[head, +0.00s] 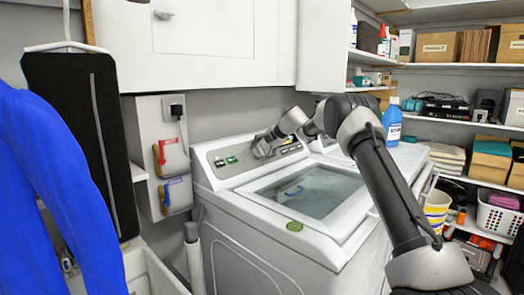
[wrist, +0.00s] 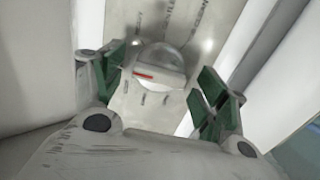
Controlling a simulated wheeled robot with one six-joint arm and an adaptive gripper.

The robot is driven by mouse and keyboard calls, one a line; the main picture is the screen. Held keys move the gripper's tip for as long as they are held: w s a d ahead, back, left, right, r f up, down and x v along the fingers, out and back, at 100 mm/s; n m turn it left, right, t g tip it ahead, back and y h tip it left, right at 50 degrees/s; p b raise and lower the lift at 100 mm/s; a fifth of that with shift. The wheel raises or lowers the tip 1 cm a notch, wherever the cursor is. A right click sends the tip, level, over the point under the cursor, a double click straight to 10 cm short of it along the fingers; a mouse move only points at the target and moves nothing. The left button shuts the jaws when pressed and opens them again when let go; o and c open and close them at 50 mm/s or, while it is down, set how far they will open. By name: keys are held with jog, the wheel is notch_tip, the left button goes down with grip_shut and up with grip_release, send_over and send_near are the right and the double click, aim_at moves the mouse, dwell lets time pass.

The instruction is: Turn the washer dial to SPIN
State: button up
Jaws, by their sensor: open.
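The washer (head: 280,205) is white with a glass lid and stands in the middle of the head view. Its grey control panel (head: 225,163) runs along the back. The dial (wrist: 158,68) is a round silver knob with a raised grip and a red mark, seen in the wrist view. My gripper (wrist: 162,85) is open, with its green-padded fingers on either side of the dial. I cannot tell whether they touch it.
A blue bottle (head: 392,120) stands behind my arm, right of the washer. Shelves with boxes (head: 438,47) fill the right side. A wall box with red and blue valve handles (head: 170,158) is left of the washer. A blue garment (head: 55,185) hangs at the far left.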

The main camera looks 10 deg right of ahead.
jog(key=c, duration=1)
